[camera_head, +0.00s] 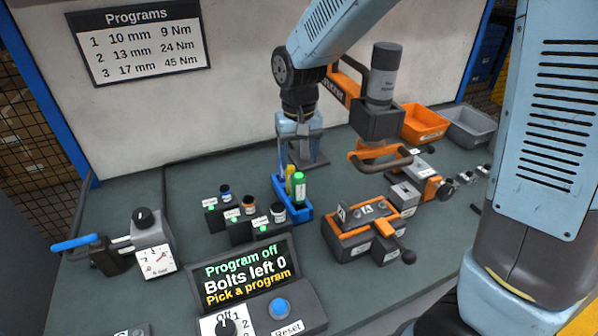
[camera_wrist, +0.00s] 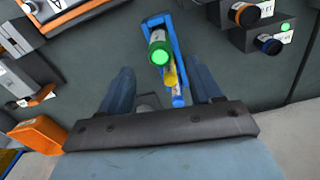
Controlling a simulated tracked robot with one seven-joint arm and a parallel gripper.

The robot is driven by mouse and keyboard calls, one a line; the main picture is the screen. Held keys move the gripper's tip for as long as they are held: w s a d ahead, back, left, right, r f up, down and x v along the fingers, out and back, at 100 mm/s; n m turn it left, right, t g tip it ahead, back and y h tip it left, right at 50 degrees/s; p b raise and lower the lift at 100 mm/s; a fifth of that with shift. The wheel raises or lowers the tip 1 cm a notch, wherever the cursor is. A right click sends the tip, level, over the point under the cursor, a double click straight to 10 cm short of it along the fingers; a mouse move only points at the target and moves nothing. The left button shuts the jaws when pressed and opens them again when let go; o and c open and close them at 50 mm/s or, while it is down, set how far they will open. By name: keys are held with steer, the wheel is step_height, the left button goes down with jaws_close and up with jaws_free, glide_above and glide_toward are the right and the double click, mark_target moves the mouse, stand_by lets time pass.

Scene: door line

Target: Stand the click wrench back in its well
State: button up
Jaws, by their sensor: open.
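A blue-handled tool (camera_head: 75,242) lies level at the left of the bench; it looks like the click wrench. Its grey shaft runs towards a grey unit with a black knob (camera_head: 145,217) and a dial (camera_head: 157,261). A dark block (camera_head: 108,259) is beside the shaft; I cannot tell whether it is the well. My gripper (camera_head: 300,152) is open and empty, pointing down near the bench middle, far right of the tool. In the wrist view my open fingers (camera_wrist: 163,76) straddle the picture of a blue holder (camera_wrist: 150,22). The tool is not seen there.
The blue holder (camera_head: 305,214) carries a green-capped bottle (camera_head: 299,188) and a yellow one. Small pots on black blocks (camera_head: 240,232) stand left of it. A clamp fixture (camera_head: 365,226), hanging power tool (camera_head: 380,100) and orange bin (camera_head: 424,122) are right. A control panel (camera_head: 265,305) is in front.

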steer(key=shift+r, duration=1.6)
